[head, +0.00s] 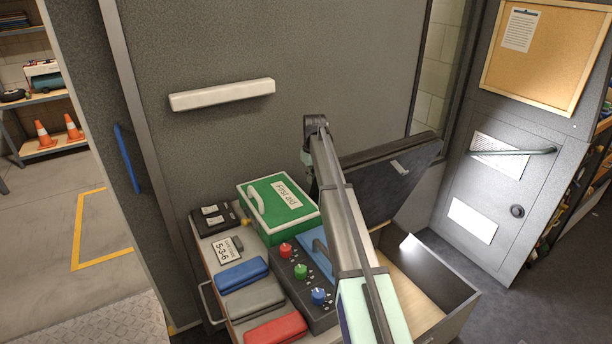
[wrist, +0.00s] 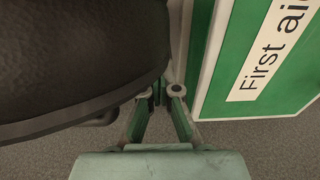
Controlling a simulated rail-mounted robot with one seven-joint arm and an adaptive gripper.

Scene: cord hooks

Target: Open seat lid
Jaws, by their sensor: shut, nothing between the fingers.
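The seat lid (head: 375,190) is a dark panel with a small pale label, raised and tilted up over an open seat box (head: 455,300). Light floor shows inside the box. In the wrist view a black, leathery padded surface (wrist: 80,55), apparently the top side of the lid, fills the upper left. My gripper (wrist: 167,92) is shut and empty, between that padding and the green first aid box (wrist: 215,75). Whether it touches the padding cannot be told. In the head view my arm hides most of the gripper and part of the lid.
The green first aid box (head: 285,205) stands left of the lid on a counter. Blue, grey and red cases (head: 275,329) and a panel of coloured knobs (head: 302,272) lie in front of it. A dark wall with a white bar (head: 222,94) stands behind. A grey cabinet (head: 480,215) is right.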

